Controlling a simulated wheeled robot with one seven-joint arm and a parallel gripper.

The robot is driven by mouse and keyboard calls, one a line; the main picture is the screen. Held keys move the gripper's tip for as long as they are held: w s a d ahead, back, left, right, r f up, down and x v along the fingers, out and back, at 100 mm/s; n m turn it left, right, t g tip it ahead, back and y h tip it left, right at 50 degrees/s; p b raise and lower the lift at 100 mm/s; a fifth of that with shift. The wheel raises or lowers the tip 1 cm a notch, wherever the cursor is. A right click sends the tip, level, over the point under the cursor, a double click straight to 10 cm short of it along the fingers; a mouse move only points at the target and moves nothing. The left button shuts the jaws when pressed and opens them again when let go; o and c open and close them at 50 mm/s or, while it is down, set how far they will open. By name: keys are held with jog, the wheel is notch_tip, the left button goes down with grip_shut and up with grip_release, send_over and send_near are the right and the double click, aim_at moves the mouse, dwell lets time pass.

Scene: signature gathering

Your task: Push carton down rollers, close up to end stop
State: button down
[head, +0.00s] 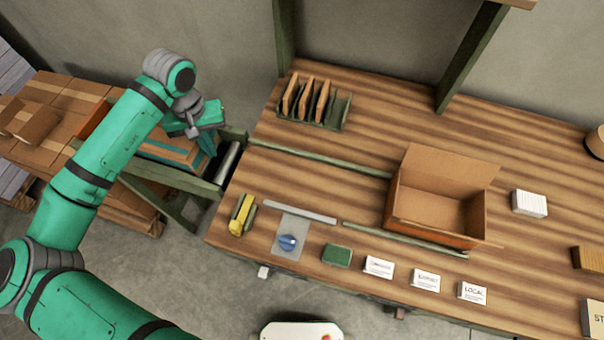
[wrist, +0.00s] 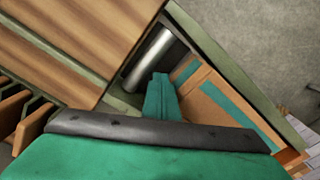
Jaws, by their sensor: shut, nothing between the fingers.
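An orange-brown carton (head: 165,154) with teal strips lies on the roller frame (head: 160,179) left of the table, partly hidden by my arm. The wrist view shows the carton (wrist: 224,92) too. A bare metal roller (head: 229,161) lies between the carton and the table side; it also shows in the wrist view (wrist: 150,58). My gripper (head: 206,150) is shut and empty, pointing down at the carton's table-side end. Its fingers (wrist: 161,93) are beside the carton in the wrist view; I cannot tell if they touch it. I cannot clearly make out the end stop.
Several cartons (head: 62,93) sit on a pallet at the left. The wooden table (head: 370,110) holds an open box (head: 440,185), a rack of brown folders (head: 312,108), a yellow tool (head: 241,214) and several cards (head: 425,280). Green rails cross the tabletop.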

jog(key=shift+w+a, duration=0.25)
jog(key=shift+a, duration=0.5)
jog(key=shift+w, duration=0.1)
